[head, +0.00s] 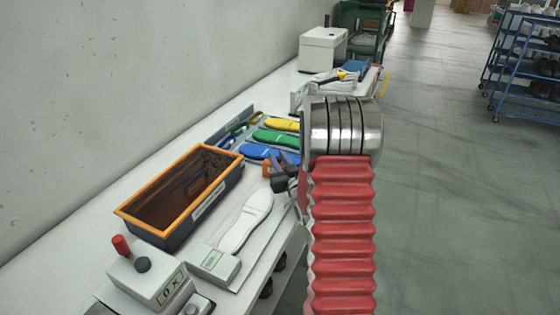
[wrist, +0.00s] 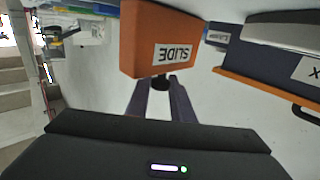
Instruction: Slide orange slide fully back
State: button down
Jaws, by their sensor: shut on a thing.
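The orange slide (wrist: 150,35) is a block with a white label reading SLIDE, upside down at the top of the wrist view. A short dark knob (wrist: 161,83) sticks out of its near face. My gripper (wrist: 162,90) is shut on this knob, one finger on each side. In the head view a small orange part of the slide (head: 267,169) shows beside my gripper (head: 281,180), at the bench edge. My arm hides much of the slide's surroundings there, and its track cannot be made out.
An orange-rimmed dark bin (head: 128,213) stands left of my gripper. Blue, green and yellow insoles (head: 275,137) lie behind it. A white insole (head: 247,220) and a control box with a red knob (head: 150,277) are in front.

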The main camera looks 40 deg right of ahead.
jog(key=shift+d+r, duration=0.1)
jog(key=shift+d, duration=0.15)
jog(key=c, duration=1.8)
grip_release()
jog(key=shift+o, duration=1.1)
jog(key=shift+s, duration=0.1)
jog(key=v, duration=1.3)
jog(key=shift+s+a, duration=0.2)
jog(key=shift+s, duration=0.1)
